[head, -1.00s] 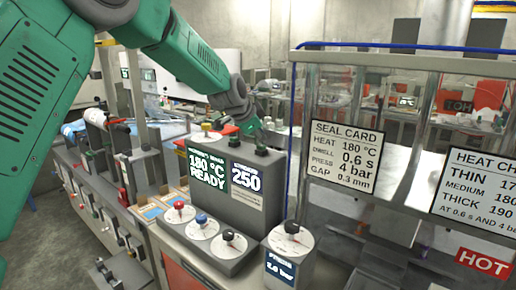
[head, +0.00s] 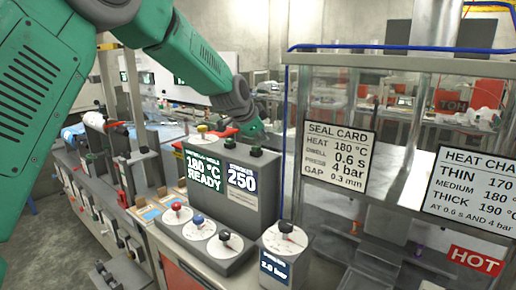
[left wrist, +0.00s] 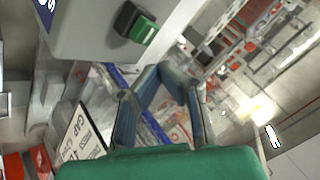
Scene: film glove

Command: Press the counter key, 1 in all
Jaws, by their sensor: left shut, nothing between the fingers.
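The grey control console (head: 262,205) stands in the middle of the head view, with a counter panel (head: 242,179) reading 250. A small dark key with a green top (head: 256,151) sits on top of the console above that panel. It shows large in the left wrist view as a green-faced key (left wrist: 143,30) on the grey housing. My left gripper (left wrist: 168,76) is shut and empty, its blue-grey fingers apart from the key in the wrist picture. In the head view my left arm reaches over behind the console, and its fingers are hard to make out.
A yellow-topped knob (head: 202,129) shares the console top. Red, blue and black knobs sit on its front ledge, beside a pressure dial (head: 286,238). A glass-walled machine with a seal card (head: 337,157) and a HOT sign (head: 476,262) stands to the right.

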